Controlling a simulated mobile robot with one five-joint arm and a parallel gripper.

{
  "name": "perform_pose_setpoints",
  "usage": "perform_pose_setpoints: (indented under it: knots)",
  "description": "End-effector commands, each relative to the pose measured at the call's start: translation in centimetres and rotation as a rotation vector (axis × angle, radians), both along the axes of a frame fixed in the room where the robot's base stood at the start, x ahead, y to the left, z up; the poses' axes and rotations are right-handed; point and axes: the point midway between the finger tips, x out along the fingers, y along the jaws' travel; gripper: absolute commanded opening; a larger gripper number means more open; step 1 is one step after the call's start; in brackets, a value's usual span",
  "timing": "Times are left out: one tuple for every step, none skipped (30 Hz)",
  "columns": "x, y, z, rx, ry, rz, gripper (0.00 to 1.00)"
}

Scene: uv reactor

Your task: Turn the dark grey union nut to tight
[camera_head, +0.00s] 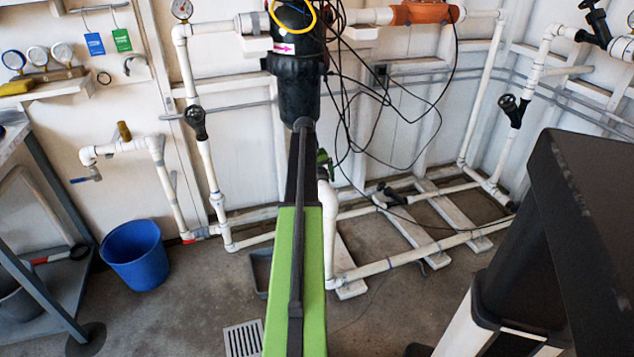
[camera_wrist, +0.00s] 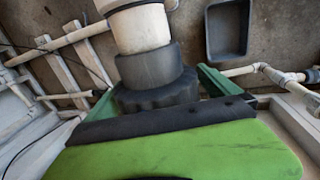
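The dark grey union nut (camera_wrist: 157,96) is a ribbed ring around a pipe joint, in the middle of the wrist view. A smooth dark grey collar (camera_wrist: 150,66) and a thick white pipe (camera_wrist: 141,28) continue beyond it. The green fingers of my gripper (camera_wrist: 158,92) lie on either side of the nut, close to its rim. Whether both fingers press on it cannot be told. In the head view my arm hides the nut and most of my gripper. A bit of green finger (camera_head: 324,160) shows above a white elbow pipe (camera_head: 327,192).
A black filter housing (camera_head: 297,90) hangs above, with loose black cables (camera_head: 385,95) to its right. White pipes (camera_head: 385,265) run low along the floor. A grey tray (camera_wrist: 228,28) lies on the floor. A blue bucket (camera_head: 135,256) stands left. Bare floor lies around the drain grate (camera_head: 243,338).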

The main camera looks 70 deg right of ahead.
Motion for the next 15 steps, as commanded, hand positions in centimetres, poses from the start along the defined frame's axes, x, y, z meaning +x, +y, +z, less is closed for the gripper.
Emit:
perform_pose_setpoints:
  knots:
    - [0.0, 0.0, 0.0, -0.001, 0.001, 0.0, 1.0]
    - [0.0, 0.0, 0.0, -0.001, 0.001, -0.001, 1.0]
    - [-0.1, 0.0, 0.0, -0.001, 0.001, -0.001, 1.0]
    - [-0.1, 0.0, 0.1, -0.001, 0.001, -0.001, 1.0]
    - [0.0, 0.0, 0.1, -0.001, 0.001, -0.001, 1.0]
    - [0.0, 0.0, 0.3, -0.001, 0.001, -0.001, 1.0]
    - [0.0, 0.0, 0.5, -0.001, 0.001, -0.001, 1.0]
    - [0.0, 0.0, 0.8, -0.001, 0.001, -0.001, 1.0]
    - [0.0, 0.1, 1.2, -0.001, 0.001, -0.001, 1.0]
    - [0.1, 0.1, 1.6, -0.001, 0.001, -0.001, 1.0]
    - [0.1, 0.1, 2.1, -0.001, 0.001, -0.001, 1.0]
    - [0.2, 0.2, 2.7, -0.001, 0.001, -0.001, 1.0]
    - [0.3, 0.2, 3.3, -0.001, 0.001, -0.001, 1.0]
    - [0.3, 0.3, 3.9, -0.001, 0.001, -0.001, 1.0]
    - [0.4, 0.4, 4.8, -0.001, 0.001, -0.001, 1.0]
